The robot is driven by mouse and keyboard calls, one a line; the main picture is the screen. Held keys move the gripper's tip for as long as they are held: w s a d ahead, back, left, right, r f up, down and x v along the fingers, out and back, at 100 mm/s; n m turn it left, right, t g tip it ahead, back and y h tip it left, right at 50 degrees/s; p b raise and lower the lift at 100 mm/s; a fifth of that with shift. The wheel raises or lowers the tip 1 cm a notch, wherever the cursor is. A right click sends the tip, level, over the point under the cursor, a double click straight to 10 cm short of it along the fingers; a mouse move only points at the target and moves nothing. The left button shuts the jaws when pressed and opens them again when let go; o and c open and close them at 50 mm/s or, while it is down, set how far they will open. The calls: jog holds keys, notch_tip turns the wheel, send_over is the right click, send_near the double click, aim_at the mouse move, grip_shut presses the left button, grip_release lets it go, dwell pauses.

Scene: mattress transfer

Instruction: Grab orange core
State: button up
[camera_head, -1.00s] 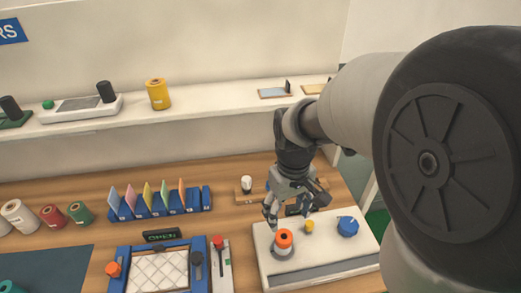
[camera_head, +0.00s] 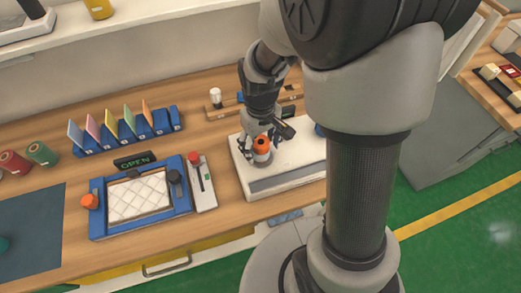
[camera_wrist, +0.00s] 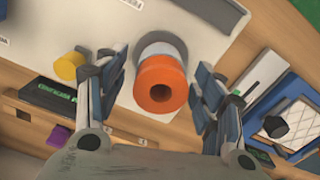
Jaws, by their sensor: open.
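The orange core (camera_head: 261,144) is a short cylinder with a dark hole in its top, upright on a grey-white holder on the white device (camera_head: 290,177). In the wrist view the orange core (camera_wrist: 161,84) lies between the two fingers, with the white and grey base behind it. My gripper (camera_head: 262,137) is open around the core, one finger on each side. The fingers hold nothing.
A yellow knob (camera_wrist: 68,66) stands left of the left finger in the wrist view. A blue framed press (camera_head: 140,197) with a lit OPEN sign (camera_head: 134,161) and a red-topped lever (camera_head: 198,175) stand left of the device. A blue rack (camera_head: 130,133) holds coloured cards behind.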

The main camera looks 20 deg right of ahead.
jog(key=shift+f, duration=0.5)
jog(key=shift+c, duration=0.5)
jog(key=c, duration=1.2)
jog(key=shift+o, duration=0.2)
jog(key=shift+r, duration=0.1)
